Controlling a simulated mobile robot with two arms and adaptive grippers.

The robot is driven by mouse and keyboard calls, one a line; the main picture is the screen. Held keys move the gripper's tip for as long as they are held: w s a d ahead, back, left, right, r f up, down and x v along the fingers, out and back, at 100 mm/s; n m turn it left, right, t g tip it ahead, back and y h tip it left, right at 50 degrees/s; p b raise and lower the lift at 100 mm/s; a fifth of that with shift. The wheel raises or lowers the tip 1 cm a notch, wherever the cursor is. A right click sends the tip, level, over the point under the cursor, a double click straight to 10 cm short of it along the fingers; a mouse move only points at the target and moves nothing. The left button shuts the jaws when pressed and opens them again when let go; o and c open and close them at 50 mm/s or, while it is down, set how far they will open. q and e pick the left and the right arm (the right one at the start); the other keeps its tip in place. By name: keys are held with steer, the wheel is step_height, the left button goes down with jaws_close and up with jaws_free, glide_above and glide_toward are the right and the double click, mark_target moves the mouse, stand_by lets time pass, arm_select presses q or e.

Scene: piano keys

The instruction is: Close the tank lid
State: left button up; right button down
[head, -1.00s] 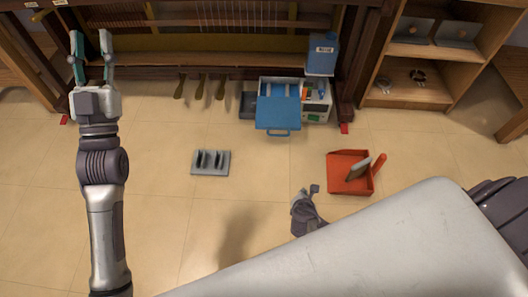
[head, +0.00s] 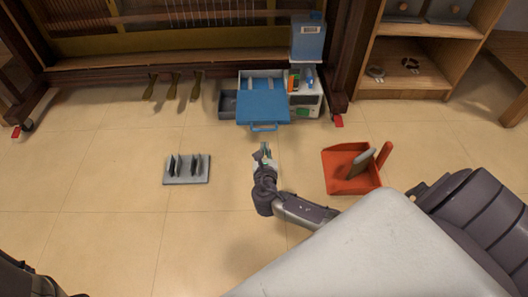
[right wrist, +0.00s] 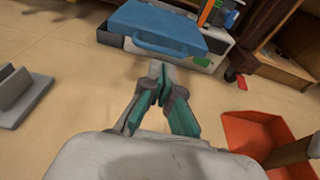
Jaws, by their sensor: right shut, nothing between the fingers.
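A blue flap with a handle (head: 263,105) lies tilted outward at the front of a pale open case (head: 260,76) under the piano; I take it for a lid, though I cannot tell if it is the tank's. A blue tank-like container (head: 308,40) with a barcode label stands behind a white box (head: 305,101). No lid of its own is clear on it. My right gripper (head: 264,152) is shut and empty, a little in front of the flap's handle and apart from it. The right wrist view shows its fingertips (right wrist: 161,80) together below the blue handle. My left gripper is out of view.
A red tray (head: 342,184) with a grey tool stands to the right of my right gripper. A grey block with upright plates (head: 186,180) lies to the left. Piano pedals (head: 174,87) hang at the back left. The floor between is clear.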

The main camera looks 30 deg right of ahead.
steer(key=b+x, duration=0.4)
steer(key=x, duration=0.3)
steer(key=shift+w+d+b, duration=0.25)
steer(key=shift+w+b, duration=0.05)
steer(key=shift+b, duration=0.1)
steer(key=shift+f, duration=0.1)
